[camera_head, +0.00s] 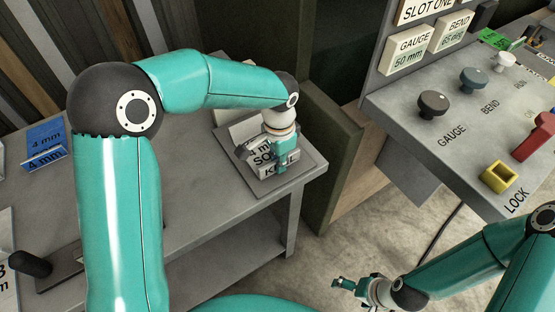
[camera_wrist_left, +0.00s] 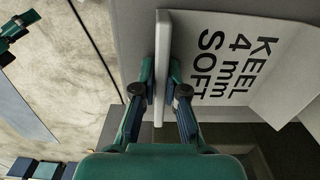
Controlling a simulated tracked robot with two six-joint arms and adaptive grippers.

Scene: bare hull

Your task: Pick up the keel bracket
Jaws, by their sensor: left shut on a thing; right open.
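My left gripper (camera_head: 279,160) is over the grey bench at the back. In the left wrist view its two fingers (camera_wrist_left: 160,95) are shut on the edge of a thin pale plate, which I take as the keel bracket (camera_wrist_left: 163,55). Beside it is a white label (camera_wrist_left: 240,60) reading KEEL 4 mm SOFT; in the head view the label (camera_head: 280,168) is partly hidden by the gripper. Much of the bracket is hidden there, and I cannot tell whether it is clear of its support. My right gripper (camera_head: 357,287) is open and empty, low over the floor.
A grey pad (camera_head: 302,174) lies under the labelled place on the bench (camera_head: 200,205). A control console (camera_head: 470,115) with knobs and a yellow LOCK part (camera_head: 499,177) is at the right. Open floor lies between.

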